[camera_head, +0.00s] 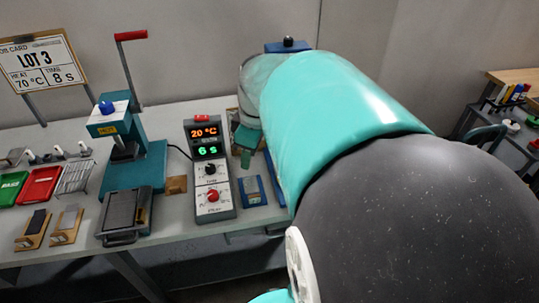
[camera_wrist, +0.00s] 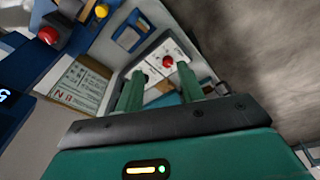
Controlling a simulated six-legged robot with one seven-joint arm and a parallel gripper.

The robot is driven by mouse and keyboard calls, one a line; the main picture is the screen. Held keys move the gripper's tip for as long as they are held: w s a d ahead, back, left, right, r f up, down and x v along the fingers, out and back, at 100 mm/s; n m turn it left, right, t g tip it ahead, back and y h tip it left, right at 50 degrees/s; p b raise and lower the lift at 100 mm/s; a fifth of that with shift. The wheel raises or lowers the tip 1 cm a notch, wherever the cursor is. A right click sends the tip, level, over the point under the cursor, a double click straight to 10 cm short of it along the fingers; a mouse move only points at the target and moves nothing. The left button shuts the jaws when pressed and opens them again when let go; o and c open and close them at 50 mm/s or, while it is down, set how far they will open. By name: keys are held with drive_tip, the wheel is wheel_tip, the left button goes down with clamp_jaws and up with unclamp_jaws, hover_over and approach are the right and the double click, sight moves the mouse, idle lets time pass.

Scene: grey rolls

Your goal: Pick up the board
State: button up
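Two small wooden boards stand at the front left of the bench in the head view, one with a dark pad (camera_head: 33,230) and one with a grey pad (camera_head: 67,226). I cannot tell which thing is the task's board. My gripper (camera_head: 245,160) shows partly behind my teal arm, above the bench just right of the control box (camera_head: 211,172). In the wrist view its two green fingers (camera_wrist: 158,75) are apart, and nothing is visibly held between them. Beyond them is a white panel with a red knob (camera_wrist: 168,61).
A teal press (camera_head: 130,150) with a red-handled lever stands left of the control box, which reads 20 °C and 6 s. A job card (camera_head: 40,65) stands behind. Green (camera_head: 10,188) and red (camera_head: 40,187) trays sit at left. A blue-framed item (camera_head: 251,191) lies right of the box.

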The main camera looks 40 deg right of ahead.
drive_tip(key=s+d+f+n+y, duration=0.1)
drive_tip(key=s+d+f+n, duration=0.15)
drive_tip(key=d, duration=0.45)
drive_tip(key=s+d+f+n+y, duration=0.1)
drive_tip(key=d+f, duration=0.3)
drive_tip(key=d, duration=0.3)
drive_tip(key=s+d+f+n+y, duration=0.1)
drive_tip(key=s+d+f+n, duration=0.15)
drive_tip(key=d, duration=0.55)
drive_tip(key=shift+y, duration=0.3)
drive_tip(key=x, duration=0.8)
drive_tip(key=shift+w+f, duration=0.15)
drive_tip(key=shift+f, duration=0.25)
drive_tip(key=shift+x, duration=2.9)
drive_tip(key=shift+w+d, duration=0.15)
drive_tip(key=shift+d, duration=0.05)
clamp_jaws()
